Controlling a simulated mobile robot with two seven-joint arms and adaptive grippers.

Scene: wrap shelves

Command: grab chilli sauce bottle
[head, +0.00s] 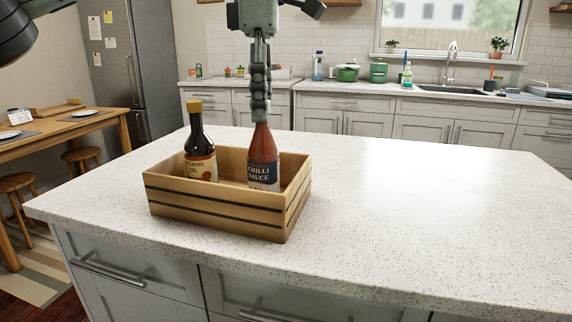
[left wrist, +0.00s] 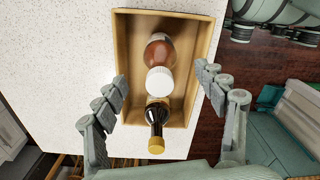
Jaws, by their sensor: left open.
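The chilli sauce bottle (head: 264,157), red with a dark label, stands upright in the right part of a wooden crate (head: 215,217). Its white cap shows in the left wrist view (left wrist: 160,80), but my fingers hide it in the head view. My left gripper (head: 260,112) points down at the bottle's top. In the left wrist view, the fingers of my left gripper (left wrist: 161,74) are spread wide, one on each side of the bottle and apart from it. My right gripper is not in view.
A dark sesame oil bottle (head: 200,150) with a yellow cap stands in the crate, left of the chilli sauce. The crate sits on a speckled white island counter (head: 400,215), whose right side is clear. A sink counter (head: 400,90) runs along the back.

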